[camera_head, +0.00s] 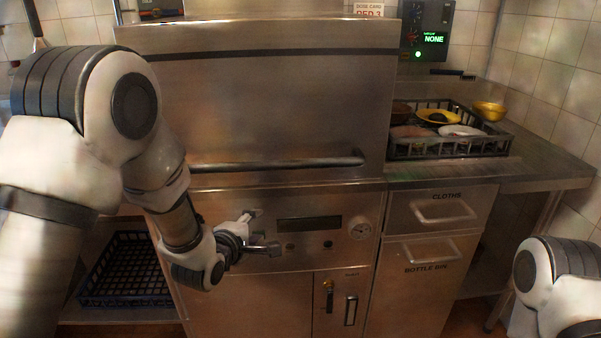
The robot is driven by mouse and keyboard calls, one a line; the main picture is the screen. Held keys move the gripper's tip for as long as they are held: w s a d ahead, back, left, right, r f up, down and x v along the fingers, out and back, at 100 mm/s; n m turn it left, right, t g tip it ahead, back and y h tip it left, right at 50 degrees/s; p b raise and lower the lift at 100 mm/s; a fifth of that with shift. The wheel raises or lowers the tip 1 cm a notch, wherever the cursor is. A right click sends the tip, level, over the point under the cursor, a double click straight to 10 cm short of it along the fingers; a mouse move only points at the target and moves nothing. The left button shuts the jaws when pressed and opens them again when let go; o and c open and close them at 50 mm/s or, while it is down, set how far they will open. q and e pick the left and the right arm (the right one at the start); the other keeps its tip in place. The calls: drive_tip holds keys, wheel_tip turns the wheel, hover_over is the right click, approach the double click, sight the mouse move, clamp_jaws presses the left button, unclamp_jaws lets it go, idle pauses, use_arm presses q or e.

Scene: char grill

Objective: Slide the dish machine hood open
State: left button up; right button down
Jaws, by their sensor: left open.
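The dish machine hood (270,105) is a large steel box in the middle of the view. It sits down on the machine body, with no gap visible below it. A dark bar handle (285,163) runs across its lower front edge. My left gripper (262,232) is open and empty in front of the control panel (310,225), below the handle and apart from it. My right arm shows at the lower right edge, but its gripper is out of view.
A black dish rack (455,149) with plates and bowls stands on the right counter (540,172). Below are the cloths drawer (440,210) and bottle bin (425,280). Another dark rack (115,290) sits low at left. A display (427,38) reading NONE hangs behind.

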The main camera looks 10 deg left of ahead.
sight(265, 168)
use_arm(q)
wheel_tip(265, 168, up, 13)
drive_tip(key=w+t+p, duration=0.1)
drive_tip(key=w+t, duration=0.1)
drive_tip(key=x, duration=0.4)
drive_tip(key=p+x, duration=0.1)
drive_tip(key=x, duration=0.1)
drive_tip(key=shift+d+f, duration=0.25)
drive_tip(key=shift+f, duration=0.2)
drive_tip(key=shift+w+f, duration=0.1)
drive_tip(key=shift+w, duration=0.35)
use_arm(e)
wheel_tip(265, 168, up, 3)
drive_tip(key=shift+r, duration=0.2)
drive_tip(key=shift+d, duration=0.1)
use_arm(q)
clamp_jaws()
